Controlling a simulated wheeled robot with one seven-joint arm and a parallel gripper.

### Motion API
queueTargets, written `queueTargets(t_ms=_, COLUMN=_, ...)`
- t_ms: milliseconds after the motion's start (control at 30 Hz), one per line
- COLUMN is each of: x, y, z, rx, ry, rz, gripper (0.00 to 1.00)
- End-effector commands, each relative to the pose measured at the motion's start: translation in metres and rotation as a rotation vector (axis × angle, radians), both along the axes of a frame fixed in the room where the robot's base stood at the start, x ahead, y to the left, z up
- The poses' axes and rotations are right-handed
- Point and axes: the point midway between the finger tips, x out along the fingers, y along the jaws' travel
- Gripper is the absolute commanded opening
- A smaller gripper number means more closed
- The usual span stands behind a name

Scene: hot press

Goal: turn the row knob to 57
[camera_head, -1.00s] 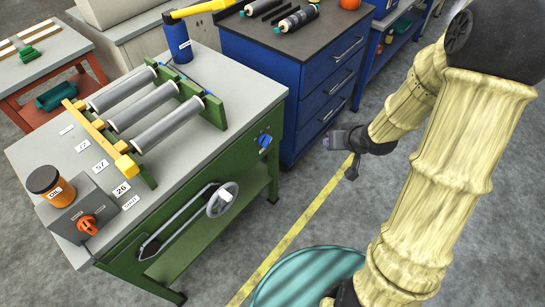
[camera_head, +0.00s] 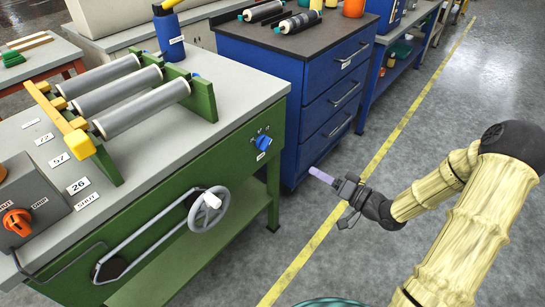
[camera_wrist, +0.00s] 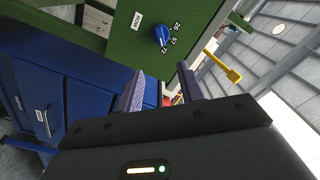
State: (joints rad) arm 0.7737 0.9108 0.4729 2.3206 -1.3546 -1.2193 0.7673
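The row knob (camera_head: 263,142) is a small blue knob on the green side panel (camera_head: 238,150) of the bench, near its right end. It also shows in the wrist view (camera_wrist: 160,36), upper middle, beside the marks 26, 57 and 72 and a white label (camera_wrist: 136,21) reading ROW. I cannot tell for sure which mark it points at. My gripper (camera_head: 322,176) is in front of the panel, to the right of and below the knob in the head view, not touching it. In the wrist view my gripper's two fingers (camera_wrist: 160,86) are apart with nothing between them.
A handwheel (camera_head: 208,210) with a white grip juts from the panel, left of the knob. An orange knob (camera_head: 17,222) sits on a grey box. Grey rollers (camera_head: 140,108) lie on the bench top. A blue drawer cabinet (camera_head: 300,90) stands close right. Floor around my arm is clear.

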Motion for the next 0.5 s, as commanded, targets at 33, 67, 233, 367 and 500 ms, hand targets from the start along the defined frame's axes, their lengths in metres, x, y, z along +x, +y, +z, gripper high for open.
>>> queueTargets(t_ms=33, x=0.000, y=0.000, z=0.001, rx=0.002, ry=-0.001, rz=0.001, gripper=0.38)
queueTargets(t_ms=67, x=0.000, y=0.000, z=0.002, rx=0.002, ry=-0.001, rz=0.001, gripper=0.38)
queueTargets(t_ms=233, x=0.000, y=0.000, z=0.002, rx=-0.001, ry=0.000, rz=-0.001, gripper=0.38)
queueTargets(t_ms=367, x=0.002, y=0.003, z=0.001, rx=-0.002, ry=-0.001, rz=0.000, gripper=0.38)
queueTargets(t_ms=500, x=0.010, y=0.013, z=0.000, rx=-0.003, ry=-0.002, rz=0.002, gripper=0.38)
